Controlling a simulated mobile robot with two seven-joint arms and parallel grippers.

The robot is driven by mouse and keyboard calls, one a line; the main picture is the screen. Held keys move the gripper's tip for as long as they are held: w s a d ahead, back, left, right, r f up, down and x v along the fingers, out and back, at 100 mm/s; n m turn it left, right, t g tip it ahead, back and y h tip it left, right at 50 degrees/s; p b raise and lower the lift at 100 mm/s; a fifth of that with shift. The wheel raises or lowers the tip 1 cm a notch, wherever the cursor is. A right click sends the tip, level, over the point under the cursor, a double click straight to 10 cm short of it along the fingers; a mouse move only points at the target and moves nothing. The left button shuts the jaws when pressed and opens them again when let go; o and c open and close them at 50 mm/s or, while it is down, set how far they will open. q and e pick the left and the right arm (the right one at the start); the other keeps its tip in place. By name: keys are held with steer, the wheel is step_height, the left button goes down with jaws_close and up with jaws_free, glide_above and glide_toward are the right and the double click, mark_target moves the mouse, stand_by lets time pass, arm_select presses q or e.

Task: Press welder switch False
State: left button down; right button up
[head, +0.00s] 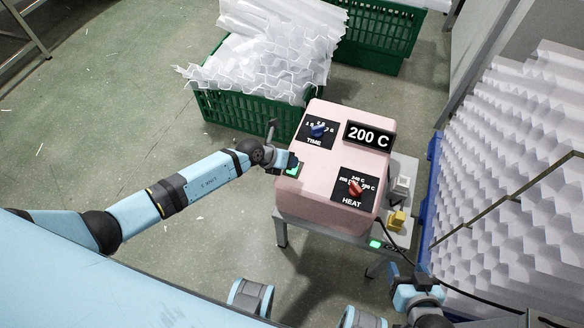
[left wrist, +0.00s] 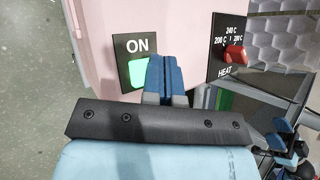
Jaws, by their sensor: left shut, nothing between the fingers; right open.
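The welder (head: 325,190) is a pink box on a metal stand, with a black "200 C" display. Its switch (head: 291,171) is on the left side, partly hidden by my left gripper. In the left wrist view the switch (left wrist: 138,72) is lit green under the word "ON". My left gripper (head: 293,161) is shut and empty, right at the switch. In the left wrist view its blue fingers (left wrist: 163,75) overlap the right edge of the green button; I cannot tell whether they touch it. My right gripper (head: 418,288) is open, low at the right beside the stand.
The blue time knob (head: 318,131) and red heat knob (head: 355,188) stand out from the welder's face. A yellow part (head: 397,220) is on the stand's right side. Green crates (head: 245,113) with white corrugated sheets stand behind. A white corrugated stack (head: 510,170) fills the right.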

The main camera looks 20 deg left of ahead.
arm_select(q)
steer(key=shift+f, duration=0.35)
stand_by(0.3)
steer(key=shift+r, duration=0.1)
steer(key=shift+r+p, duration=0.7)
steer(key=shift+p, duration=0.15)
step_height(320, 180, up, 5)
steer(key=p, duration=0.5)
steer(key=shift+r+p, duration=0.5)
steer(key=shift+p, duration=0.1)
